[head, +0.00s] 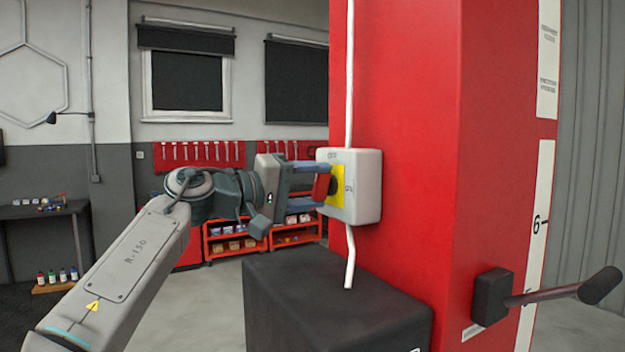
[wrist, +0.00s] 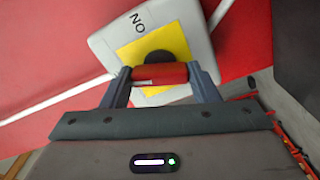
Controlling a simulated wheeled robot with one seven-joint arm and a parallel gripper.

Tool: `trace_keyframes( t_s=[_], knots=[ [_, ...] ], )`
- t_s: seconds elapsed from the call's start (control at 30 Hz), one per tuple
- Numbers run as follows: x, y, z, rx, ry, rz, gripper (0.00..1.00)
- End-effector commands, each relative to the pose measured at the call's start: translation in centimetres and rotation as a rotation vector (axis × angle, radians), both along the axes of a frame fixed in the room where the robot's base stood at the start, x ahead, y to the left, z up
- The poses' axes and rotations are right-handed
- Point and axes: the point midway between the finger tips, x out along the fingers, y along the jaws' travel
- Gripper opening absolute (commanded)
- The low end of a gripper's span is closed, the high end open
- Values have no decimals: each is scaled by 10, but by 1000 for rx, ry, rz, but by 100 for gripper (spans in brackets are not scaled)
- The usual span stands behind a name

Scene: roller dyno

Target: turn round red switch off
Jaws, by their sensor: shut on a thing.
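The round red switch (head: 322,187) sits on a yellow plate (head: 338,186) on a white box (head: 361,187), fixed to the red pillar. In the wrist view the red switch handle (wrist: 160,75) lies between my fingers, in front of a dark round base (wrist: 160,58). In the head view the fingers hide part of the switch.
A white conduit (head: 349,80) runs above and below the box on the red pillar (head: 400,80). A dark block (head: 330,290) stands below. A dark lever (head: 550,295) sticks out at the lower right. Red shelves (head: 235,244) stand behind my arm.

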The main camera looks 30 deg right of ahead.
Motion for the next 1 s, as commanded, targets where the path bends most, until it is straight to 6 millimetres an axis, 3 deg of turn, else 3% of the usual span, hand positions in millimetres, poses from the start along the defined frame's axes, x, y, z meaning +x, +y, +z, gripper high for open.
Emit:
trace_keyframes(
  t_s=[0.5,1.0],
  knots=[
    [0,1,2,-13,322,2,32],
    [0,0,1,-15,377,-1,32]
  ],
)
